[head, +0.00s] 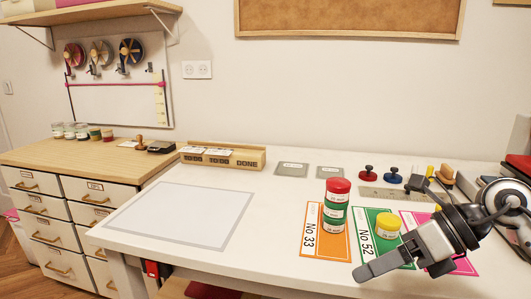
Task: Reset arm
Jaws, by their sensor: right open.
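My right gripper (397,226) reaches in from the right edge in the head view. My left gripper is not in view. The orange card (312,232), marked No 33, bears a stack of green and white tins with a red-lidded one (338,187) on top. The green card (369,248), marked No 52, bears a yellow-lidded tin (388,220). The pink card (465,266) is partly hidden by my gripper.
A grey-bordered white sheet (192,213) lies flat at the table's left. A wooden holder (222,158) with To Do and Done labels stands at the back. Red (368,173) and blue (393,175) stamps stand back right. A drawer cabinet (45,207) adjoins at left. The table's front middle is clear.

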